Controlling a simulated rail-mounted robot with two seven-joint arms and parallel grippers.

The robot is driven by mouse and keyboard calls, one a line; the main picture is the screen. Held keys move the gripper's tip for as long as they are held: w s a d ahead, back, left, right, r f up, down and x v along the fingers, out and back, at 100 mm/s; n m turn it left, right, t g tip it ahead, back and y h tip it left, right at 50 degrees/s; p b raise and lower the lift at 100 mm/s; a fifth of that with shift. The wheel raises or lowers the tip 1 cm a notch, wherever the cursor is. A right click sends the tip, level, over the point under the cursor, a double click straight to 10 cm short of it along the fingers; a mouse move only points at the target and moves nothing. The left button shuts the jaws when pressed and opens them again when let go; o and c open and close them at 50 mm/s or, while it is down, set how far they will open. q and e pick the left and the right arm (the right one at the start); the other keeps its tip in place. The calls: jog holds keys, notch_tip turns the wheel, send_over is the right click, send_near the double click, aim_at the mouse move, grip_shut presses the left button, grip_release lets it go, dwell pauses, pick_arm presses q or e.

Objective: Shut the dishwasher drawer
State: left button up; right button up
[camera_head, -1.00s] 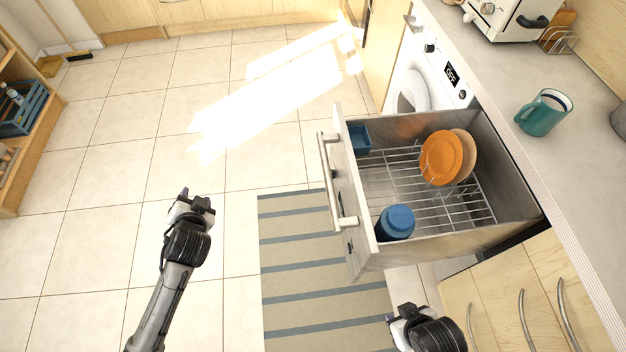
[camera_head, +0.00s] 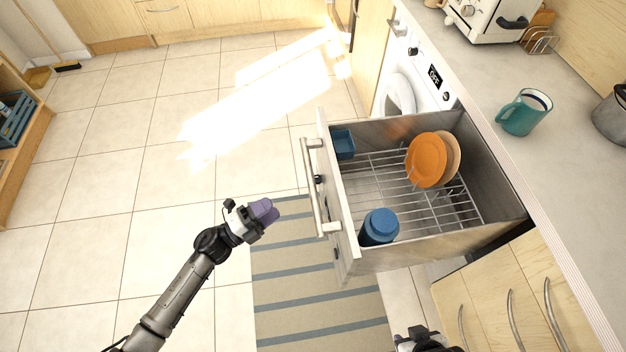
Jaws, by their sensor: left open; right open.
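The dishwasher drawer (camera_head: 480,238) stands pulled out from under the counter in the middle right. Its front panel (camera_head: 337,215) faces left and carries a metal bar handle (camera_head: 311,185).
A striped mat (camera_head: 300,290) lies under the drawer front. The counter (camera_head: 570,190) holds a teal mug (camera_head: 525,112) and a grey pot (camera_head: 611,115). A white washing machine (camera_head: 410,80) stands beyond the drawer.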

aim_at(312, 182)
pick_arm(q)
jog(key=p+x, duration=0.1)
jog(key=x, duration=1.2)
jog(key=shift+w+d+r, duration=0.1)
jog(key=shift+w+d, duration=0.1)
jog(key=shift+d, duration=0.05)
jog(key=shift+c, duration=0.4)
grip_shut()
